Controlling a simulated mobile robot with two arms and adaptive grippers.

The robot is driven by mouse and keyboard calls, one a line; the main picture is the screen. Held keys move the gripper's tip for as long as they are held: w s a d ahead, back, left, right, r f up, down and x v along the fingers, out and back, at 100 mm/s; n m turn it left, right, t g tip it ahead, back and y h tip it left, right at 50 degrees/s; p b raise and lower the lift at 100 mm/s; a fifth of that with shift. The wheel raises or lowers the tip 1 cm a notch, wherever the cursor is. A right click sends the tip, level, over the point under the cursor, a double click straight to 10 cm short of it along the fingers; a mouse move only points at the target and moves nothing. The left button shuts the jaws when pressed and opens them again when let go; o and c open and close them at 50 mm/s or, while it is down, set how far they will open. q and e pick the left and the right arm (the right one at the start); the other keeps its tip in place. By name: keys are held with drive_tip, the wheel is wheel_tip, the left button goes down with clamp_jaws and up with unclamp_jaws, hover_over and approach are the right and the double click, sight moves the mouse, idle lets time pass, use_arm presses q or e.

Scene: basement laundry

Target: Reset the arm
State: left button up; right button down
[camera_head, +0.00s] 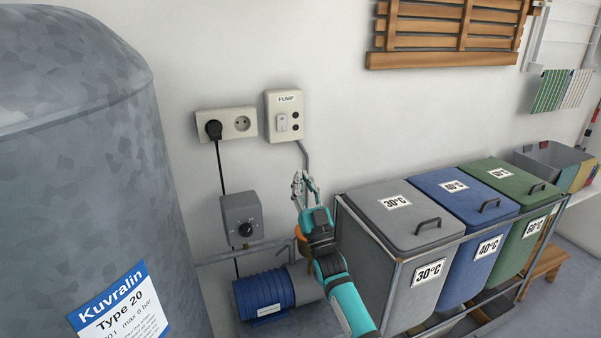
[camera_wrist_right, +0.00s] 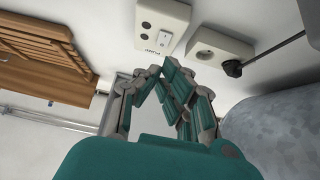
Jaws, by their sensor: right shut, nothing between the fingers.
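My right arm rises from the bottom of the head view in teal and black. Its gripper (camera_head: 301,184) points up in front of the wall, below the pump box (camera_head: 284,116). The gripper is shut and empty. In the right wrist view the teal fingers (camera_wrist_right: 172,92) come together, with the pump box (camera_wrist_right: 162,24) beyond them. The fingers look apart from the box, though the exact gap is hard to judge. My left gripper is not in either view.
A large grey tank (camera_head: 85,130) fills the left. A double socket (camera_head: 227,124) holds a black plug. A grey dial box (camera_head: 241,217) and a blue pump motor (camera_head: 264,294) sit below. Grey (camera_head: 389,237), blue (camera_head: 450,200) and green (camera_head: 514,183) bins stand right of my arm.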

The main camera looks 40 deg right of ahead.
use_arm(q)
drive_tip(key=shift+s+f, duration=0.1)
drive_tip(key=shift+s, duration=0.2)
